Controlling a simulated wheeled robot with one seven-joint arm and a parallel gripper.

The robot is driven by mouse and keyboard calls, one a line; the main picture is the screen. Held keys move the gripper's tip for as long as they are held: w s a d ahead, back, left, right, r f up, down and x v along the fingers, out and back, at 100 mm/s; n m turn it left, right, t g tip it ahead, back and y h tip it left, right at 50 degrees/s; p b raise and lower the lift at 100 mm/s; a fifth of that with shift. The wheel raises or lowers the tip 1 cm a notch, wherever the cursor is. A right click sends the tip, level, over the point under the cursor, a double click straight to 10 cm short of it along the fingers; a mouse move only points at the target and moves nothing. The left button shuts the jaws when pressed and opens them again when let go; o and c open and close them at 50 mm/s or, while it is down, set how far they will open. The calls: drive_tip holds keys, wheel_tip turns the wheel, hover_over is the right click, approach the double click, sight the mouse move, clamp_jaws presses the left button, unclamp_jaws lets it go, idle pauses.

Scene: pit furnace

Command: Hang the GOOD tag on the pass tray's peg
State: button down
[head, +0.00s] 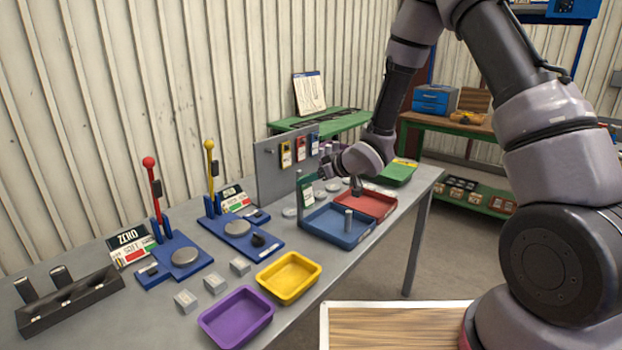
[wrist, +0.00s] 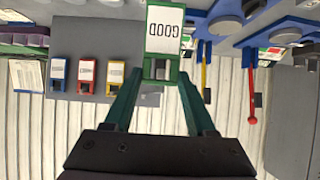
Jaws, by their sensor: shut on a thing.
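The GOOD tag (wrist: 164,32) is a green frame with a white label, upside down in the wrist view. My gripper (wrist: 160,75) is shut on its green end, between two teal fingers. In the head view the green tag (head: 307,191) is upright above the back left corner of the blue tray (head: 338,237), with my gripper (head: 322,171) to its right. A thin grey upright (head: 299,178) shows beside the tag; I cannot tell whether they touch. A red tray (head: 376,204) adjoins the blue one. No readable word marks either as the pass tray.
A grey board (head: 268,170) behind carries yellow (head: 286,155), red (head: 300,148) and blue (head: 314,143) tags. Yellow (head: 289,276) and purple (head: 236,316) trays are nearer. A green tray (head: 397,174) lies beyond.

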idle(0.4)
drive_tip(key=shift+c, duration=0.7)
unclamp_jaws()
drive_tip(key=s+d+r+m+t+h, duration=0.1)
drive_tip(key=s+d+r+m+h, duration=0.3)
drive_tip(key=d+r, duration=0.8)
drive_tip(key=s+d+r+m+t+h, duration=0.1)
drive_tip(key=s+d+r+m+h, duration=0.35)
drive_tip(key=d+r, duration=0.75)
drive_tip(key=s+d+r+m+g, duration=0.1)
drive_tip(key=s+d+r+m, duration=0.1)
drive_tip(key=s, duration=0.7)
drive_tip(key=s+d+r+m+g+y, duration=0.1)
drive_tip(key=s+r+m, duration=0.2)
drive_tip(key=s, duration=0.7)
drive_tip(key=shift+s+d+r+m, duration=0.15)
drive_tip(key=shift+d+r+m, duration=0.25)
drive_tip(key=shift+m, duration=0.15)
